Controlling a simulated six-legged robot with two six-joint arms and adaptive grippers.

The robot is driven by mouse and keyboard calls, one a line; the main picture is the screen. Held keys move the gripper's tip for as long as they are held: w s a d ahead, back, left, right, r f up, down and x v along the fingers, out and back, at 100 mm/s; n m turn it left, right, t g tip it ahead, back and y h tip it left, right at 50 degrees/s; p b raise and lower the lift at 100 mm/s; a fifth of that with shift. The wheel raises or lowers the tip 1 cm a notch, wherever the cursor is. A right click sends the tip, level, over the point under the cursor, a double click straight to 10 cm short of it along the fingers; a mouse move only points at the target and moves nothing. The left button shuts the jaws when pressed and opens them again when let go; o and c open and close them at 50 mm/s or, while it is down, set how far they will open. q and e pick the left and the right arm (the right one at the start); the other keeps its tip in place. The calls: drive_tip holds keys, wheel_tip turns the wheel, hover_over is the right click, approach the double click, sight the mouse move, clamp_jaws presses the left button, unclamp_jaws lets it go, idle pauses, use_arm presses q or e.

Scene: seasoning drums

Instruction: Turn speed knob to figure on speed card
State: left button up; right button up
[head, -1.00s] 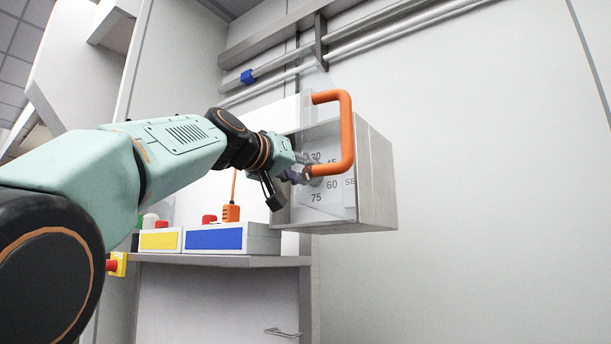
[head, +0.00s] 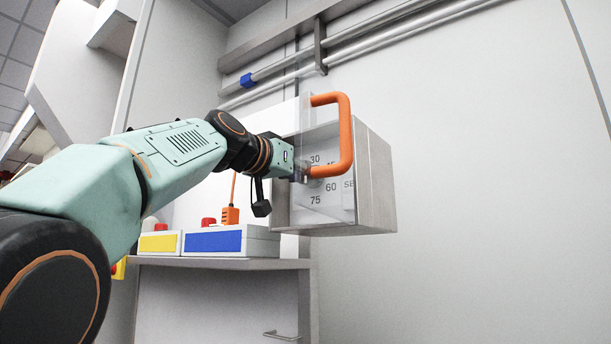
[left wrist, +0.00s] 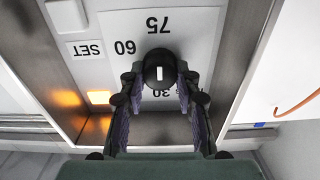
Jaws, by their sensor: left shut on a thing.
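The speed knob (left wrist: 158,70) is round and black with a short white mark, which stands upright in the left wrist view; I cannot tell which figure it points to. My left gripper (left wrist: 158,84) has its purple-lined fingers on both sides of the knob, shut on it. The dial plate (left wrist: 190,45) shows 75, 60 and 30 upside down; 45 is hidden by a finger. In the head view my left gripper (head: 300,172) reaches into the open grey box (head: 376,185), covering the knob. The speed card's figure cannot be read. The right gripper is not in view.
An orange handle (head: 346,135) on a clear cover stands close beside the gripper. A SET label (left wrist: 88,48) and a glowing orange lamp (left wrist: 98,97) are by the dial. Blue-fronted (head: 215,240) and yellow-fronted (head: 160,243) boxes stand on the shelf (head: 215,263) below.

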use_arm(q)
drive_tip(key=shift+w+d+f, duration=0.1)
drive_tip(key=shift+w+f, duration=0.05)
drive_tip(key=shift+f, duration=0.25)
drive_tip(key=o, duration=0.8)
drive_tip(key=shift+c, duration=0.2)
drive_tip(key=o, duration=0.4)
drive_tip(key=shift+a+r, duration=0.2)
drive_tip(key=shift+r, duration=0.15)
drive_tip(key=shift+d, duration=0.1)
drive_tip(key=shift+s, duration=0.25)
drive_tip(key=v, duration=0.7)
drive_tip(key=shift+s, duration=0.1)
